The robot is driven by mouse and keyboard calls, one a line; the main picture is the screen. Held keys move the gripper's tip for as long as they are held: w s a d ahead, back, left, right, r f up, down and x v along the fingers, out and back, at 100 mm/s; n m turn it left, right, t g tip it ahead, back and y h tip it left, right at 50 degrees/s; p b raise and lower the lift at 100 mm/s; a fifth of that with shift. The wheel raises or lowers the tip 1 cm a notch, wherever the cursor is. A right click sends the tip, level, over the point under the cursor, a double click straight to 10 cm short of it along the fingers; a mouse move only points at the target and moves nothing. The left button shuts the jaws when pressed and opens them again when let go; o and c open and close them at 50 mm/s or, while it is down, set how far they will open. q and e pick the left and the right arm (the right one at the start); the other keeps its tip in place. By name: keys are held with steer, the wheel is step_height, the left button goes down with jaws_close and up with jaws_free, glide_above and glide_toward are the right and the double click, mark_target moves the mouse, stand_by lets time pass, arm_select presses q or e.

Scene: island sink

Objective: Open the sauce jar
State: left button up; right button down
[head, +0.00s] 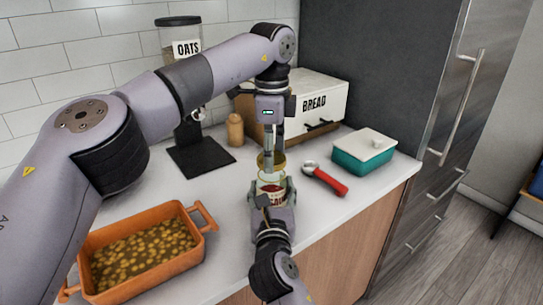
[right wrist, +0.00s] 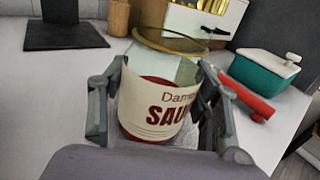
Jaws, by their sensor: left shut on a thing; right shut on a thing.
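The sauce jar (right wrist: 158,100) is clear glass with a cream label, red lettering and red sauce low inside. It stands upright at the counter's front part and also shows in the head view (head: 271,189). Its gold lid (right wrist: 171,44) is at the top of the jar; whether it is seated or loose I cannot tell. My right gripper (head: 272,190) is shut on the jar body, with one finger on each side. My left gripper (head: 273,154) points straight down from above, shut on the lid. The fingers partly hide the lid in the head view.
A red-handled tool (head: 325,179) and a teal box with white lid (head: 363,152) lie to the right. An orange baking dish (head: 140,252) is at front left. A bread box (head: 317,102), wooden shaker (head: 235,130) and oats dispenser (head: 187,48) stand behind.

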arm_select(q)
steer(key=shift+r, duration=0.1)
steer(key=shift+r, duration=2)
arm_select(e)
steer(key=shift+c, duration=2.3)
jaws_free()
steer(key=s, duration=1.2)
steer(key=shift+d, duration=0.1)
arm_select(q)
steer(key=shift+f, duration=0.1)
arm_select(e)
steer(key=shift+f, duration=0.1)
